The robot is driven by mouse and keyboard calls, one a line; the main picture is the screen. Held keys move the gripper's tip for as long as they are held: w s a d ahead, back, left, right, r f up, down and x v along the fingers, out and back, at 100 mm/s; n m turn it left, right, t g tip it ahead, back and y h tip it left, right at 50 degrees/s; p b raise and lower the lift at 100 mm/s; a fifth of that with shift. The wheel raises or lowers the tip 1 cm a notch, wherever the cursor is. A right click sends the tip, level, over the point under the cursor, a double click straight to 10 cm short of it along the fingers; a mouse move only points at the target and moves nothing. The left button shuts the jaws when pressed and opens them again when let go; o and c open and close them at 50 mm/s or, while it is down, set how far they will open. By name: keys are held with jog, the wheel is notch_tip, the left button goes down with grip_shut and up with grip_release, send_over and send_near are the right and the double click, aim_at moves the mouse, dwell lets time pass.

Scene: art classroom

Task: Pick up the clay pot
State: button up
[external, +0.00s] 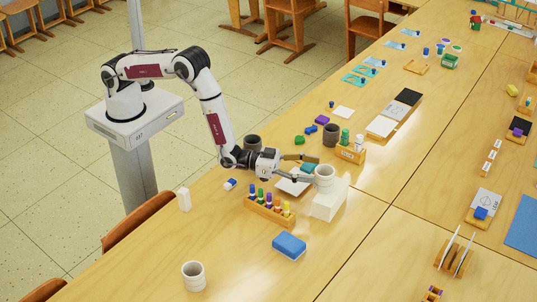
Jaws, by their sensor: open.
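My gripper (313,168) is open, with its fingers spread and pointing right. A pale ribbed cylindrical pot (325,180) stands upright on a white block (327,207), right at the fingertips. The lower finger reaches the pot's near-left side; whether it touches cannot be told. A similar pale ribbed pot (193,277) stands upright at the table's front left, far from my gripper. Two dark grey pots also stand on the table, one (253,143) behind my wrist and one (332,135) beyond the gripper. Which of these is the clay pot is not clear from the picture.
A wooden rack of colored pegs (268,210) stands below my gripper, near a blue sponge-like block (289,246). A wooden holder with bottles (350,152) stands just beyond the fingers. A white sheet (293,186) lies under the fingers. The table's front middle is clear.

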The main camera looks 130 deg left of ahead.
aim_at(320, 170)
jog(key=shift+x, duration=1.75)
jog(key=c, duration=1.4)
jog(key=shift+r, duration=0.15)
jog(key=shift+r, duration=4.9)
jog(key=shift+w, duration=0.1)
